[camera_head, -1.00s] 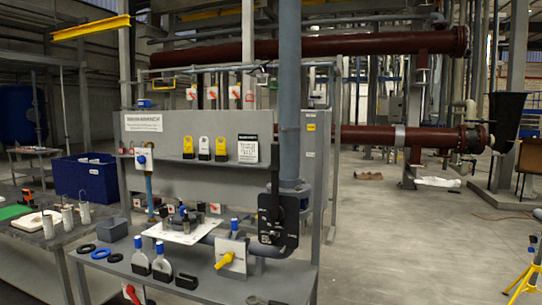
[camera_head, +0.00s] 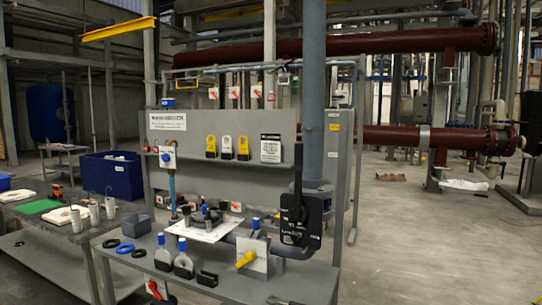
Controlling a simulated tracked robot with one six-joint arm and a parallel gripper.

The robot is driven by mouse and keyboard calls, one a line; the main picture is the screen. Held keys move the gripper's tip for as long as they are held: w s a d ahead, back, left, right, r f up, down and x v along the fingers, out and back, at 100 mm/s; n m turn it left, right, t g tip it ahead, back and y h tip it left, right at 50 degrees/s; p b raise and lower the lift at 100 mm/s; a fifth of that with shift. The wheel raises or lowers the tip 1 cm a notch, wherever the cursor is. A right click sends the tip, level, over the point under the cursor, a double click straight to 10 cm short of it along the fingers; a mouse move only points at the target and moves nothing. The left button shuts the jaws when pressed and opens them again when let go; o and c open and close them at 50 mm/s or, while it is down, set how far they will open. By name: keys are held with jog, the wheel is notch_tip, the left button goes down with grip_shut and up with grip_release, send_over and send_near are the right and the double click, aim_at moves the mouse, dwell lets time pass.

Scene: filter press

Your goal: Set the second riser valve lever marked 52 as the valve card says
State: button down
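A grey-blue riser pipe (camera_head: 313,90) runs down at the right end of a grey workbench stand. Low on it a black valve plate (camera_head: 312,222) carries a black lever (camera_head: 298,180) that stands upright. White marks on the plate are too small to read, so I cannot tell which lever is marked 52. A black-headed white card (camera_head: 270,149) is on the back panel left of the pipe; its text is not legible. A white sign (camera_head: 168,121) at the panel's upper left is also unreadable. My gripper is not clearly in view.
A yellow-handled valve (camera_head: 247,258), blue-topped tags (camera_head: 184,264) and a grey bin (camera_head: 138,225) are on the bench (camera_head: 215,285). Padlocks (camera_head: 227,147) stand on the panel shelf. A side table (camera_head: 85,235) is at left. Floor (camera_head: 430,250) to the right is largely clear.

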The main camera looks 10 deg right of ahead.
jog(key=c, duration=2.5)
grip_release()
jog(key=o, duration=0.8)
jog(key=shift+w, duration=0.1)
jog(key=shift+c, duration=0.2)
